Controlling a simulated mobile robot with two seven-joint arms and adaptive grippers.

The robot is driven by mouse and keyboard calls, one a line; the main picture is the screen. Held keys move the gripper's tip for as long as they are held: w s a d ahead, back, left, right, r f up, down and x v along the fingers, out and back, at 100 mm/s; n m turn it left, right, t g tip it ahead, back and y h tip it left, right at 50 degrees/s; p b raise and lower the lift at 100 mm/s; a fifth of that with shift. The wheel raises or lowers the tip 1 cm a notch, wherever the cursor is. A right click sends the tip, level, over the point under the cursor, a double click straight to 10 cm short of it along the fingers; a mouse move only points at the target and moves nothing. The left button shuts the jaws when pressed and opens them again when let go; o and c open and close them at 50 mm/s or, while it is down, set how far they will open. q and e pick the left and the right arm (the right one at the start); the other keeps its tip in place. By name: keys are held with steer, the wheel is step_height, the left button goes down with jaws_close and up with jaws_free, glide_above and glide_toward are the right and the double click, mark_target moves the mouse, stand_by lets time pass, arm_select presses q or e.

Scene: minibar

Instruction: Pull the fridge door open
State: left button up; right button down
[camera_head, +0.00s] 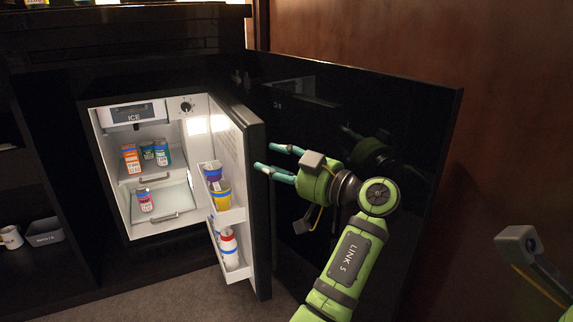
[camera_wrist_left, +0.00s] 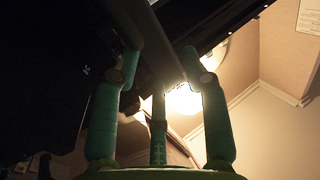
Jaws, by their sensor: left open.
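The small fridge (camera_head: 172,228) stands in the dark cabinet with its white, lit inside showing. Its door (camera_head: 238,143) stands wide open, hinged side to the right, with its white inner face and filled shelves turned left. My left gripper (camera_head: 264,158) is open, with teal fingers at the door's dark outer side near its upper part. In the left wrist view the fingers (camera_wrist_left: 160,75) are spread, and a dark bar-like edge passes between them. I cannot tell whether they touch the door. My right gripper's fingers do not show.
A black cabinet panel (camera_head: 420,130) stands open behind the fridge door, close to my left arm. Cans (camera_head: 162,152) and a carton (camera_head: 130,158) stand inside the fridge. A grey container (camera_head: 44,233) and white mug (camera_head: 11,237) sit on the left shelf. Carpet lies below.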

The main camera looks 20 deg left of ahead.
arm_select(q)
steer(key=shift+w+d+r, duration=0.15)
steer(key=shift+w+d, duration=0.25)
steer(key=shift+d, duration=0.4)
steer(key=shift+r, duration=0.1)
